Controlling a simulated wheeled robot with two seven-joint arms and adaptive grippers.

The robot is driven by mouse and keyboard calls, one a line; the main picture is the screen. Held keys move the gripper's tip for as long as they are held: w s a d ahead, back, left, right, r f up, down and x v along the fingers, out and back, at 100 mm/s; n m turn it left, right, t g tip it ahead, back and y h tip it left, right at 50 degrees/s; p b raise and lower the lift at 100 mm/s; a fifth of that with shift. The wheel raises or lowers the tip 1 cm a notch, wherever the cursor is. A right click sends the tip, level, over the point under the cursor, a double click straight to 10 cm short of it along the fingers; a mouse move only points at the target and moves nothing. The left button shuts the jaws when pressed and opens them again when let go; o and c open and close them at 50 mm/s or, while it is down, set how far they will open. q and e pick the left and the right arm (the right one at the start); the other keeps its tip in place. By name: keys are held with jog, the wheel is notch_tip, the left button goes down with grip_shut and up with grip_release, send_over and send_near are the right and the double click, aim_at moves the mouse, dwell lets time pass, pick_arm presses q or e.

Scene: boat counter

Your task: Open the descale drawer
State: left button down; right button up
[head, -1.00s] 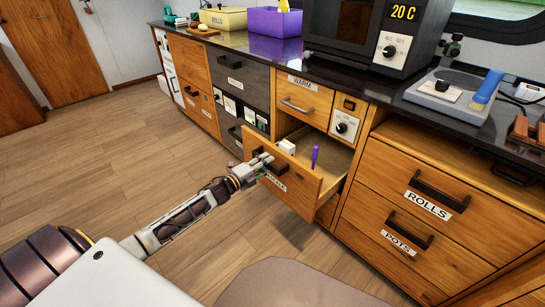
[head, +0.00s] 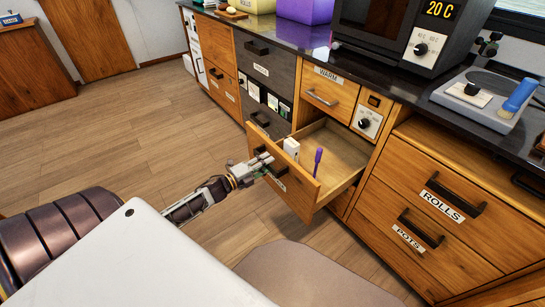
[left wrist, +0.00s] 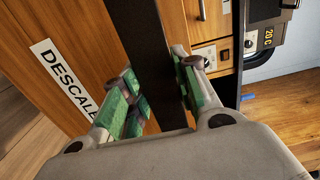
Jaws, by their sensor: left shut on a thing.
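The descale drawer (head: 303,191) stands pulled out from the cabinet below the warm drawer. Its inside shows, with a white item (head: 291,148) and a purple item (head: 317,160) near the front. In the left wrist view its front carries the label DESCALE (left wrist: 66,78). My left gripper (head: 262,167) is at the drawer's front, and in the left wrist view the green-padded fingers (left wrist: 160,104) are shut on the dark handle (left wrist: 146,50). The drawer's label is mostly hidden by the gripper in the head view. My right gripper is not in view.
The warm drawer (head: 328,95) above is closed. The rolls drawer (head: 431,195) and pots drawer (head: 409,238) to the right are closed. A dark oven (head: 390,32) and a grey scale-like device (head: 484,100) stand on the counter. Wooden floor (head: 120,130) is open at the left.

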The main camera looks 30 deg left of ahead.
pick_arm(q)
jog(key=p+v, duration=0.2)
jog(key=v, duration=0.4)
jog(key=shift+s+p, duration=0.3)
jog(key=shift+p, duration=0.05)
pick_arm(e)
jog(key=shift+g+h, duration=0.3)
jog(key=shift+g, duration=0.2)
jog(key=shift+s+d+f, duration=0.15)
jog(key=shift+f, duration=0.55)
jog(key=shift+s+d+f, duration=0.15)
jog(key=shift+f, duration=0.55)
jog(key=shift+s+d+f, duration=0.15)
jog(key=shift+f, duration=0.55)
pick_arm(q)
jog(key=shift+f, duration=0.1)
jog(key=c, duration=1.1)
grip_release()
jog(key=shift+a, duration=0.1)
jog(key=shift+o, duration=0.2)
jog(key=shift+s, duration=0.1)
jog(key=v, duration=1.1)
jog(key=shift+s+a, duration=0.2)
jog(key=shift+s, duration=0.15)
